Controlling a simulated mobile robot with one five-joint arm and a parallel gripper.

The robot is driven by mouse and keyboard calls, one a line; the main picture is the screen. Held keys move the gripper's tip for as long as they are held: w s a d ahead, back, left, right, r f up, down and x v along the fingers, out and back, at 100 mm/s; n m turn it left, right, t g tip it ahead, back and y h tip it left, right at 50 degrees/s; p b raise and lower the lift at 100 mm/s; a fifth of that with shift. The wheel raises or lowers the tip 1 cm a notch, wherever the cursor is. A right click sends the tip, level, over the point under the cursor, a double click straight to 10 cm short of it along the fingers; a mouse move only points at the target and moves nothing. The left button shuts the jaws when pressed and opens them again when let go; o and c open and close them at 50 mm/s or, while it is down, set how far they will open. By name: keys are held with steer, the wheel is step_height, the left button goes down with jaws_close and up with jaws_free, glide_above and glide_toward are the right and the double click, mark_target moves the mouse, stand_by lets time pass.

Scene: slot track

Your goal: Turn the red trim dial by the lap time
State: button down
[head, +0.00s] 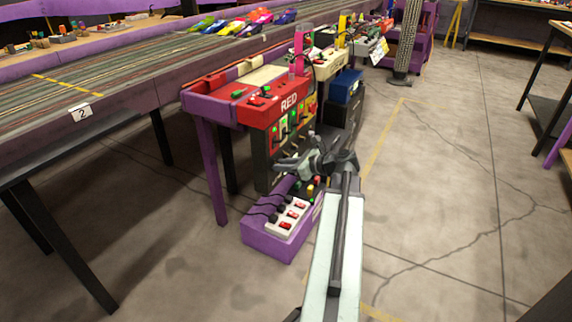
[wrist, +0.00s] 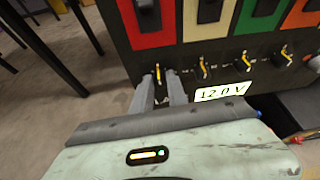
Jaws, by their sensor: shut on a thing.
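The red trim dial (wrist: 157,73) is a small dark knob with a yellow pointer, below the red panel (wrist: 146,28) in the wrist view. My gripper (wrist: 160,82) has one finger on each side of this knob and is shut on it. The pointer stands nearly upright between the fingers. In the head view my gripper (head: 281,165) is at the front of the dark box under the red RED station (head: 288,104); the gripped dial is hidden there. I cannot make out a lap time in either view.
A purple box (head: 268,245) with a power strip (head: 288,217) stands below my gripper.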

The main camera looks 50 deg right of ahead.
steer(key=c, duration=1.3)
jaws_free()
steer(key=shift+p+v, duration=1.5)
steer(key=shift+v, duration=2.45)
